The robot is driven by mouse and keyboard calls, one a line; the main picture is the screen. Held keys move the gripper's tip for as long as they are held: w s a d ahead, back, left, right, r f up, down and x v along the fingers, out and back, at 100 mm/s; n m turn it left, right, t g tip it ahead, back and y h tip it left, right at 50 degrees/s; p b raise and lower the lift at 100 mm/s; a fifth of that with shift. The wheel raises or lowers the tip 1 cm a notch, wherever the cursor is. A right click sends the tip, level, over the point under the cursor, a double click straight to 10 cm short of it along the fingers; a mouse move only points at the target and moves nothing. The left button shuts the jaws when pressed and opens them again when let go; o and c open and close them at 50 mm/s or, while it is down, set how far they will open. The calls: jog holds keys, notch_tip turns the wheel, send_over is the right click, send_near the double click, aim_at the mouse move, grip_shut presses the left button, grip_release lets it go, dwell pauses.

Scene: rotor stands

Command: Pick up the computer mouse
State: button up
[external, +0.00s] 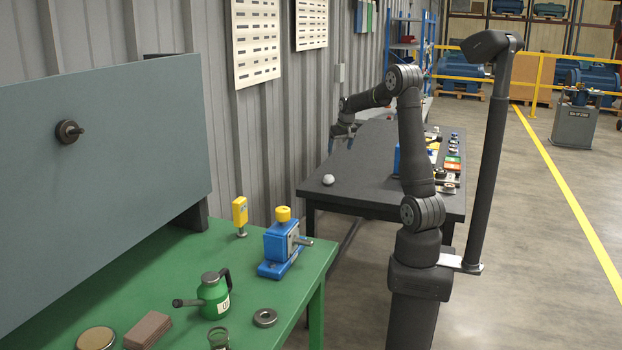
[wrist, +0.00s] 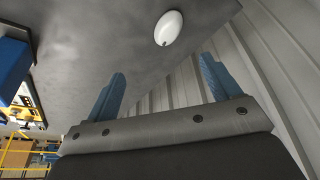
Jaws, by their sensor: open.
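A small white rounded object, which looks like the computer mouse (external: 328,179), lies on the dark table (external: 372,190) near its front left corner in the external view. In the wrist view the white mouse (wrist: 168,28) shows above and between the two blue fingers, apart from them. My gripper (external: 342,143) is raised above the left part of the dark table, behind the mouse in the external view. In the wrist view my gripper (wrist: 162,90) has its fingers spread wide with nothing between them.
Blue equipment (wrist: 14,68) and small items stand along the dark table's right side. A green workbench (external: 250,290) in front holds a blue vise-like device (external: 282,247), a green oil can (external: 213,295) and other parts. A corrugated wall (external: 262,130) runs close along the left.

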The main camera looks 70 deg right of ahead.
jog(key=w+a+f+m+h, duration=0.1)
jog(key=a+m, duration=0.1)
jog(key=m, duration=0.1)
send_over(329, 177)
jog(key=s+a, duration=0.2)
jog(key=f, duration=1)
jog(key=shift+d+f, duration=0.25)
jog(key=shift+f, duration=0.15)
jog(key=shift+w+x, duration=0.2)
jog(key=shift+x, duration=1.25)
jog(key=shift+w+x, duration=0.15)
jog(key=shift+x, duration=1.3)
jog(key=shift+r, duration=0.15)
jog(key=c, duration=1.1)
